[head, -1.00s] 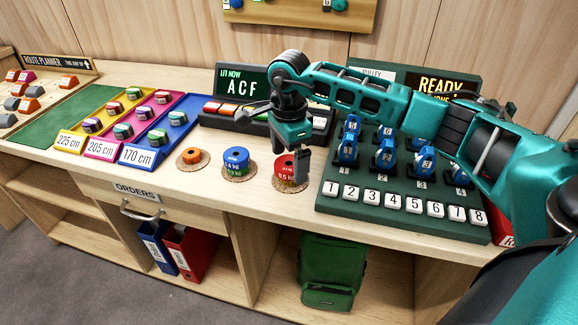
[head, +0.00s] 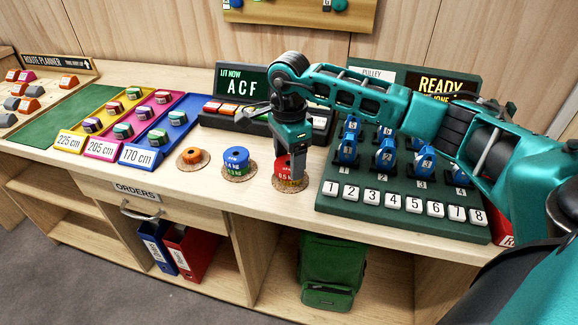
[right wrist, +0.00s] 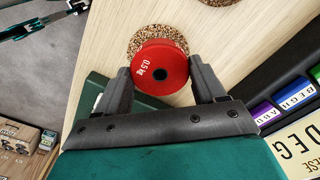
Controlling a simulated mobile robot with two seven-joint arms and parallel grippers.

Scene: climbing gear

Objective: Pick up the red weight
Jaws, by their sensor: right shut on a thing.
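The red weight (head: 281,172), marked 0.5 kg, stands at its round cork mat (head: 290,187) on the wooden counter. In the right wrist view the red weight (right wrist: 159,66) shows its round face with a dark centre hole, between the two fingers. My right gripper (head: 297,176) comes down on it from above, shut on the red weight. One finger hides part of the weight in the head view. The cork mat (right wrist: 160,31) shows behind the weight in the wrist view.
Left of it stand a blue and green weight (head: 236,163) and a small orange weight (head: 192,156) on cork mats. A green rack (head: 400,203) with numbered keys and blue pulleys stands close on the right. The lit ACF sign (head: 241,82) is behind.

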